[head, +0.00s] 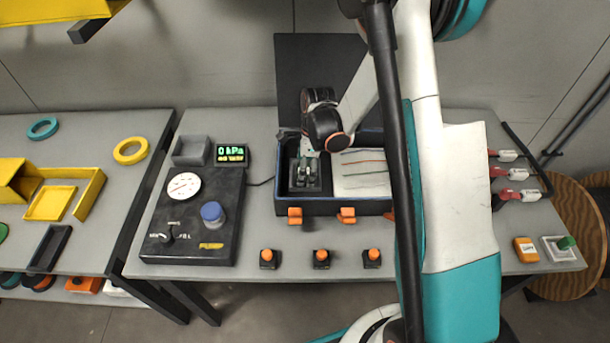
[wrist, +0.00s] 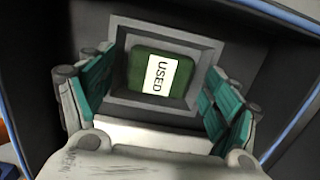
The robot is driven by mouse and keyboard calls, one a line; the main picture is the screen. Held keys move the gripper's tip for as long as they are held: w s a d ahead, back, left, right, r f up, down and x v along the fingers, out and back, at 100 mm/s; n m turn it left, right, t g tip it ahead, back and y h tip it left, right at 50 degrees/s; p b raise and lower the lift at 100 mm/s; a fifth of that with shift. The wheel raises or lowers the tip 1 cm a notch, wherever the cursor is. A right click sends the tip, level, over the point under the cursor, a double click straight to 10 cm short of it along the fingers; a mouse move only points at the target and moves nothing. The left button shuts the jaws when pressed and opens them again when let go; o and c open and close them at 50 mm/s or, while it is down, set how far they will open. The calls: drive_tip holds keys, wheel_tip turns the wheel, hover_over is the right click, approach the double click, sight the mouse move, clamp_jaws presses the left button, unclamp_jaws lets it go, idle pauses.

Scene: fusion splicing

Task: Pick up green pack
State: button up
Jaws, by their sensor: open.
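The green pack (wrist: 137,70) with a white "USED" label sits in a square grey holder (wrist: 120,42) inside the dark case, as the wrist view shows. My gripper (wrist: 158,80) is open, with one teal-padded finger on each side of the holder. The fingers appear nearer to the camera than the pack, and I see no contact with it. In the head view my gripper (head: 306,172) points down into the left part of the open case (head: 330,206). The pack is hidden there by the gripper.
A panel with a gauge (head: 184,187) and blue knob stands left of the case. Orange-topped pieces (head: 321,258) line the front. An orange block (head: 526,250) and a white holder with a green piece (head: 567,243) are at right. The case walls closely surround my gripper.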

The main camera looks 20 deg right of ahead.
drive_tip(key=shift+s+r, duration=0.1)
drive_tip(key=c, duration=1)
drive_tip(key=shift+c, duration=0.2)
